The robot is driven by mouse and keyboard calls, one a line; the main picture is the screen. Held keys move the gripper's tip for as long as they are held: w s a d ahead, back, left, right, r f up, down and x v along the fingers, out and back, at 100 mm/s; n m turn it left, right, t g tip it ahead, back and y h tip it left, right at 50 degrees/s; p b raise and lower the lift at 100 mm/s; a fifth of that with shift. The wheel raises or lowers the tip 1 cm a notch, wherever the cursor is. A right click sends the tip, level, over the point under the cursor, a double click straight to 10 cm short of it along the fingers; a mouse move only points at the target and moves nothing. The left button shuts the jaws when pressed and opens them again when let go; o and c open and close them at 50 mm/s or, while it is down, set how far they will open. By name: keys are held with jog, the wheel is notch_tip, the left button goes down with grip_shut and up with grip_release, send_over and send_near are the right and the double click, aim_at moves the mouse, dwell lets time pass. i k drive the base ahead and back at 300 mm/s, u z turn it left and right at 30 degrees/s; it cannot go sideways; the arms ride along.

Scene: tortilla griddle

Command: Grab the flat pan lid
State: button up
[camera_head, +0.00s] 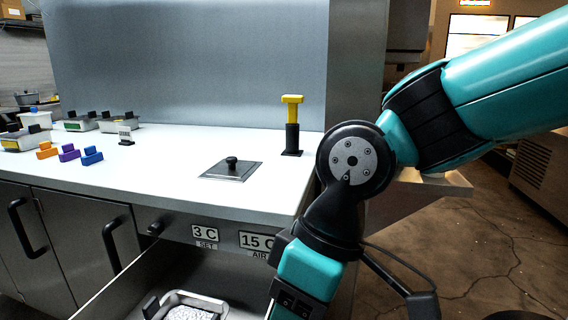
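The flat pan lid (239,170) is a square grey metal plate with a dark round knob on top. It lies flat on the white counter, left of my arm and near the counter's right end. My teal and black arm comes in from the upper right and bends down in front of the counter's right end. My gripper is out of the picture below the bottom edge, so its fingers and anything in them are hidden.
A yellow-topped black tool (292,125) stands upright behind the lid. Orange, purple and blue blocks (69,153) and lidded pans (118,122) sit at left. Below the white counter (170,165), an open drawer (120,291) holds a pan (190,300). The counter around the lid is clear.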

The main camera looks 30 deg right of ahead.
aim_at(231, 169)
jog(key=z, duration=2)
jog(key=i, duration=1.2)
jog(key=u, duration=3.35)
jog(key=i, duration=0.5)
jog(key=z, duration=0.05)
